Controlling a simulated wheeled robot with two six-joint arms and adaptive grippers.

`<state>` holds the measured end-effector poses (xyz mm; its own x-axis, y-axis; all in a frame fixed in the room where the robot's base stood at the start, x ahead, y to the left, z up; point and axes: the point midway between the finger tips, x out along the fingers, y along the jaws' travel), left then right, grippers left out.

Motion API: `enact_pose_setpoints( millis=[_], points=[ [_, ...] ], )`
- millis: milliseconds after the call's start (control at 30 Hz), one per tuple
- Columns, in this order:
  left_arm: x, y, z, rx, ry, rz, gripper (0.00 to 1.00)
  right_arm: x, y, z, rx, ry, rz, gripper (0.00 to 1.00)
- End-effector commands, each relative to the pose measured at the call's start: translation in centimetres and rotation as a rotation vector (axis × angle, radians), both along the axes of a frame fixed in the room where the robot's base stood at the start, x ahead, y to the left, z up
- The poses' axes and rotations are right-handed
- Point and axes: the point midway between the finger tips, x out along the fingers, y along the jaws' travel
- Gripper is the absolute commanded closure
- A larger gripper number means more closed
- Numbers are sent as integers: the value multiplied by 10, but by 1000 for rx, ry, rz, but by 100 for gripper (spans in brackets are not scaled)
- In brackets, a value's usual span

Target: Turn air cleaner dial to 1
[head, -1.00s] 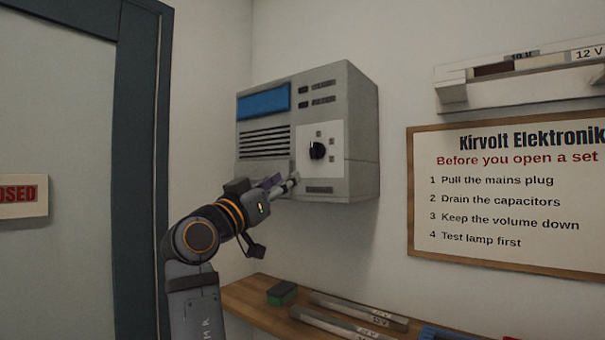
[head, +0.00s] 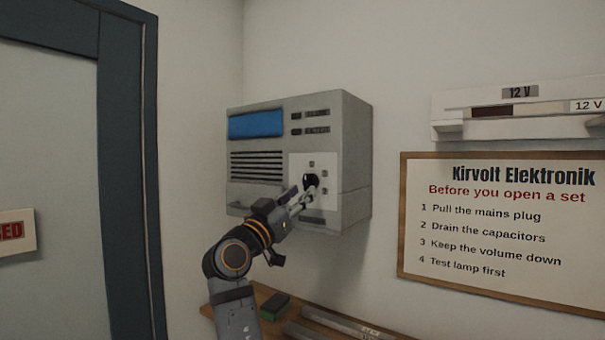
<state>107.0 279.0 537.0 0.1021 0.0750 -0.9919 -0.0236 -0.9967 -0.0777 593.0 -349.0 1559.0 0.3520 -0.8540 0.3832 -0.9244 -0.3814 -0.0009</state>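The air cleaner (head: 272,200) is a grey box on the wall with a blue panel and dark vent slots. Its black dial (head: 311,180) sits on a white plate with small marks around it, too small to read. The dial's lower part and the plate's lower left are partly hidden.
A wooden shelf (head: 222,292) below holds a green-topped block (head: 273,307) and long pale bars (head: 345,325). A framed notice board (head: 500,220) and a white 12 V fixture (head: 515,108) are on the wall at right. A dark door frame (head: 127,170) is at left.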

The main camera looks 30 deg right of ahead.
Motion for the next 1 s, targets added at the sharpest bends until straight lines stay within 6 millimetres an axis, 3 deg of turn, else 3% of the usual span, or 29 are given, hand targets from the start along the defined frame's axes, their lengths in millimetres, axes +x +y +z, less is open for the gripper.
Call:
enact_pose_setpoints(
  millis=[33,200,467,733,1000],
  points=[
    [0,0,9,0,0,0,60,3,-6,7,-2,2,-1,64],
    [0,-1,13,-1,1,0,60,7,-16,8,1,1,1,64],
    [-1,-1,12,-1,1,0,60,8,-17,6,2,0,1,64],
    [-1,-1,12,-1,2,0,60,8,-17,7,1,1,1,100],
    [-1,-1,10,-1,2,0,60,8,-17,6,2,-3,2,100]
  ],
)
